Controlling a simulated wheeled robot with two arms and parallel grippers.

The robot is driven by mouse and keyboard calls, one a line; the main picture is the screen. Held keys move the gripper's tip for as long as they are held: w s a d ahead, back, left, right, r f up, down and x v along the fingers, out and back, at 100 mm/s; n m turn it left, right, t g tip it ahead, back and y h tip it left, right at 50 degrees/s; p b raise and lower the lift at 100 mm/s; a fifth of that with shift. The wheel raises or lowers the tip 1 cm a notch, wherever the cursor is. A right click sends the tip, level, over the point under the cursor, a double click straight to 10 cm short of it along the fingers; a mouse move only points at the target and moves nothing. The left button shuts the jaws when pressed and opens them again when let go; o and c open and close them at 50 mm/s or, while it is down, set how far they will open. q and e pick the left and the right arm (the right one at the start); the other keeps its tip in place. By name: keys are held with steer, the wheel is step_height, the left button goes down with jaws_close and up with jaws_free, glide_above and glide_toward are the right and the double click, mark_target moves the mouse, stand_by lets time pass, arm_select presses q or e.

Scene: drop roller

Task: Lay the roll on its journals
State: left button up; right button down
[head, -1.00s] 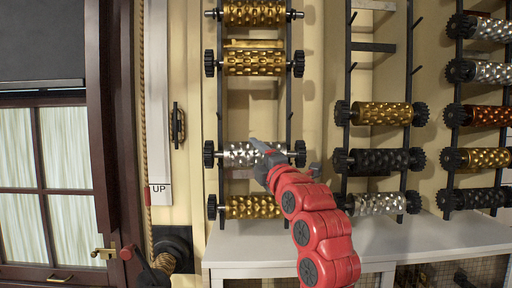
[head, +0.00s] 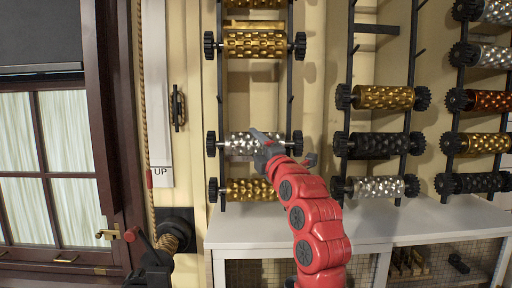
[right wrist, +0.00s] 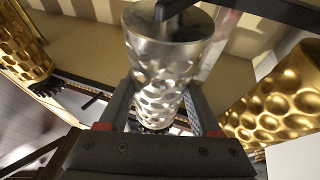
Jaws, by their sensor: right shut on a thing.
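The silver roll (head: 240,144) has a dimpled surface and a black gear at each end. It lies level across the two dark posts of the left rack (head: 221,100), between a gold roll above (head: 254,43) and a gold roll below (head: 250,190). My right gripper (head: 264,138) is shut on it near the middle-right of its barrel. In the right wrist view the silver roll (right wrist: 162,70) sits between the two fingers (right wrist: 158,112). I cannot tell whether its journals touch the rack's supports.
More racks with gold, black, silver and copper rolls stand to the right, the nearest holding a black roll (head: 379,145). A white cabinet top (head: 300,222) lies below.

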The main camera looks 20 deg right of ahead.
steer(key=shift+r, duration=0.15)
jaws_free()
steer(key=shift+s, duration=0.1)
steer(key=shift+s+f+b, duration=0.35)
steer(key=shift+b, duration=0.05)
steer(key=b+v, duration=0.7)
steer(key=v, duration=0.9)
steer(key=shift+s, duration=0.35)
